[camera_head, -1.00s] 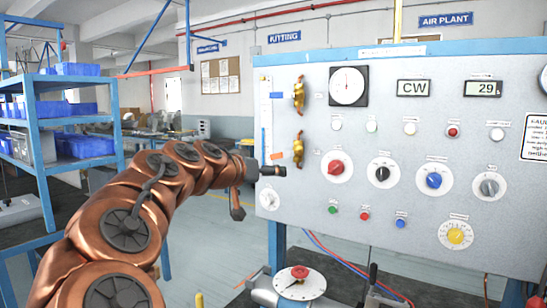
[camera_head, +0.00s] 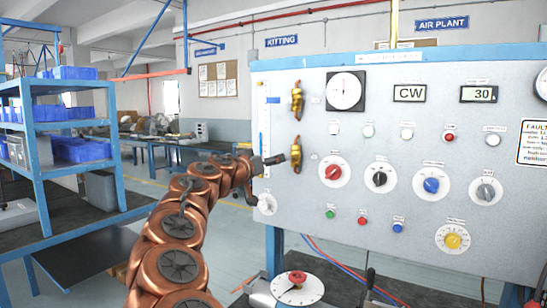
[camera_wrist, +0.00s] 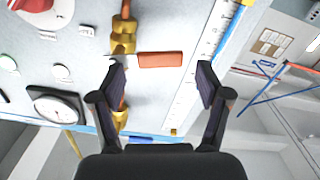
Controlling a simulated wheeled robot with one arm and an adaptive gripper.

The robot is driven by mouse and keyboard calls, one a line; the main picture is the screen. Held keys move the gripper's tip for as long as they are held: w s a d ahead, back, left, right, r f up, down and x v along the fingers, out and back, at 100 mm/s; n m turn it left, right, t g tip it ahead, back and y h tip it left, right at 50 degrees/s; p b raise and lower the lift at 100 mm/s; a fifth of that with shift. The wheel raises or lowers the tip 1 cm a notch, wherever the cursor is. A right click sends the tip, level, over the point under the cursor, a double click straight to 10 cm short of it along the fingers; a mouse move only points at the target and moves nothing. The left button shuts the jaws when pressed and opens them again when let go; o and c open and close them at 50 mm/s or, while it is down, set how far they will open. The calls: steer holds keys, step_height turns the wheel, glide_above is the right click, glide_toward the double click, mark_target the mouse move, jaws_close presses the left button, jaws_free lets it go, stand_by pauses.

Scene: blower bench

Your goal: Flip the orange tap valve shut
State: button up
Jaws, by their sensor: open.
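Two brass valves stand one above the other on the left side of the grey panel in the head view. The lower valve (camera_head: 295,155) has my gripper (camera_head: 272,160) just left of it, hiding its lever there. In the wrist view the picture is turned over. This valve (camera_wrist: 123,38) is at the top, and a flat orange lever (camera_wrist: 160,59) sticks out sideways from it. My gripper (camera_wrist: 159,72) is open, and the lever appears between its two fingertips. I cannot tell whether either finger touches it.
The upper brass valve (camera_head: 297,100) has a blue lever (camera_head: 275,99). A ruled strip (camera_wrist: 205,45) runs close beside the levers. A blue shelf (camera_head: 55,130) stands left, with open floor between.

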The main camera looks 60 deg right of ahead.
steer(key=shift+d+p, duration=0.35)
steer(key=shift+d, duration=1.25)
steer(key=shift+w, duration=0.1)
jaws_close()
